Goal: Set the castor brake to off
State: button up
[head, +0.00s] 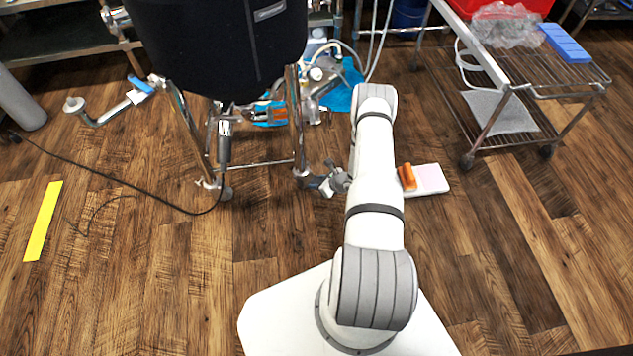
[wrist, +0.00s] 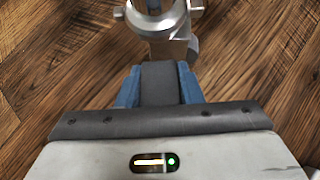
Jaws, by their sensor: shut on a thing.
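The black tank (head: 215,45) stands on a metal frame with legs. A castor (head: 303,173) sits at the foot of its right front leg, and my gripper (head: 317,183) is low beside it on the right. In the wrist view a metal castor fitting (wrist: 160,20) shows at the top, with a light grey part at its right. My gripper's blue fingers (wrist: 158,88) are shut on a dark grey piece, which appears to be the brake lever (wrist: 160,82). Its far end meets the castor fitting. The lever's brake setting cannot be read.
A wire-shelf trolley (head: 520,85) stands at the right. An orange item (head: 407,177) lies on a pale board (head: 430,180) right of my arm. A black cable (head: 110,181) crosses the floor at left, near a yellow strip (head: 43,220). A pipe (head: 105,114) sticks out left.

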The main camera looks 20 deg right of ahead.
dwell(0.3)
jog(key=o, duration=1)
jog(key=shift+r, duration=0.1)
jog(key=p+v, duration=0.3)
jog(key=v, duration=0.4)
jog(key=shift+s+d+r, duration=0.1)
jog(key=shift+s+r, duration=0.1)
jog(key=shift+s, duration=0.05)
